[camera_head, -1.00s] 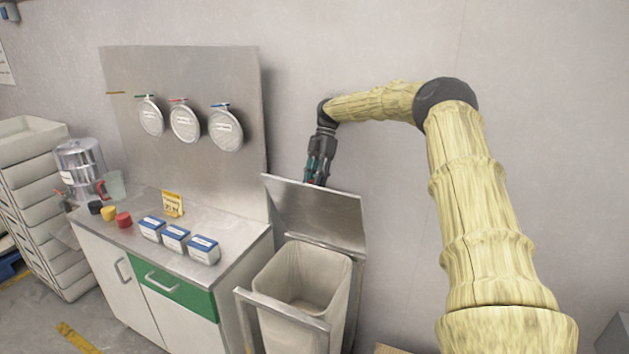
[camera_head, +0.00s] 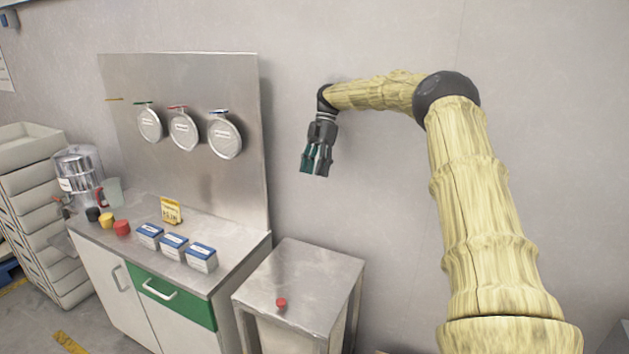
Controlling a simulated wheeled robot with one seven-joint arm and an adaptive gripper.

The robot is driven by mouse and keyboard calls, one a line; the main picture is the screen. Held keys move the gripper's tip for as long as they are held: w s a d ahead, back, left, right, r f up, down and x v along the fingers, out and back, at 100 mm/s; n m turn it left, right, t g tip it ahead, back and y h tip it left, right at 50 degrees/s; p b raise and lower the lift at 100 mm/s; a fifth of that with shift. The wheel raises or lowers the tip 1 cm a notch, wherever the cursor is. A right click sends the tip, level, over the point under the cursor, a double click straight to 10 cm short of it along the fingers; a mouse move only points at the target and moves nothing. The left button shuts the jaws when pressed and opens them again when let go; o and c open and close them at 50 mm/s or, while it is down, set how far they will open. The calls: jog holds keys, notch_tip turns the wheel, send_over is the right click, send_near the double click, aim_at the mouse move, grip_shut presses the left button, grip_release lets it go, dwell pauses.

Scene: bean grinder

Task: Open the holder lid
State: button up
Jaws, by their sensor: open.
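The holder (camera_head: 245,325) is a metal frame stand at the right end of the counter. Its flat metal lid (camera_head: 310,272) lies shut on top, with a red knob (camera_head: 281,304) near the front edge. Part of the pale bin (camera_head: 285,338) shows between the frame legs below the lid. My gripper (camera_head: 315,172) is open and empty, pointing down in the air above the back of the lid, apart from it.
A counter with a green drawer (camera_head: 175,297) stands left of the holder. On it are blue-topped boxes (camera_head: 173,246), coloured caps (camera_head: 122,228), a yellow sign (camera_head: 171,211) and a metal pot (camera_head: 80,173). A steel panel (camera_head: 240,180) with round discs rises behind.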

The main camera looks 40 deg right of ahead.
jog(key=shift+r, duration=1.15)
